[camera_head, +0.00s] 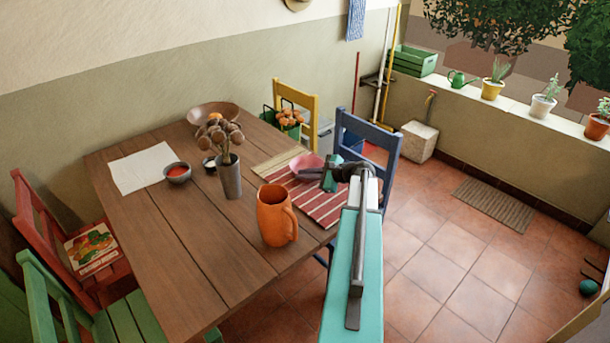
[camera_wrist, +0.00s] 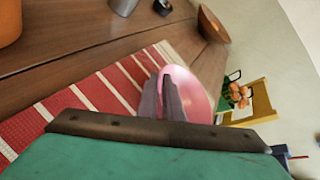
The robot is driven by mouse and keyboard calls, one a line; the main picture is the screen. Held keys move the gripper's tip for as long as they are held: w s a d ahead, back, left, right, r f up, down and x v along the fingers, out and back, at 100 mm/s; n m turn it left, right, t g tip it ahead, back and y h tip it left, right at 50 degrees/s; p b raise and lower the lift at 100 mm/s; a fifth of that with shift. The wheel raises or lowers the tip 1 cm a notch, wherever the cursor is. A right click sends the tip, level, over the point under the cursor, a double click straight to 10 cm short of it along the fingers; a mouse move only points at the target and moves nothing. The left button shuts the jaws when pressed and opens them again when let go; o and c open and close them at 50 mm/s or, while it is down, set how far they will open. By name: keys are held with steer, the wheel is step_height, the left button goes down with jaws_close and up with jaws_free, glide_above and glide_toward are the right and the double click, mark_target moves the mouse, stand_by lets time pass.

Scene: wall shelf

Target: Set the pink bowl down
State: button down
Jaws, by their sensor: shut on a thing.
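The pink bowl (camera_head: 305,165) is at the far right part of the wooden table, over or on the red striped cloth (camera_head: 325,205). In the wrist view the pink bowl (camera_wrist: 187,88) is tilted, with its inside facing my camera. My gripper (camera_head: 318,175) is shut on the bowl's near rim; its two grey fingers (camera_wrist: 172,97) close together there. Whether the bowl's base touches the cloth or table is hidden. The striped cloth also shows below and left of the bowl in the wrist view (camera_wrist: 105,95).
An orange jug (camera_head: 273,218) stands close left of the cloth, and a grey vase (camera_head: 229,178) of brown flowers behind it. A wooden bowl (camera_head: 205,110) stands at the far end. A blue chair (camera_head: 380,140) is close to the right edge. The table's left front (camera_head: 170,240) is clear.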

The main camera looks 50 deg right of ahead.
steer(key=c, duration=1.9)
jaws_free()
steer(key=shift+s, duration=0.15)
steer(key=b+v, duration=0.2)
steer(key=v, duration=0.9)
steer(key=shift+s+r+b, duration=0.2)
steer(key=shift+s+b, duration=0.1)
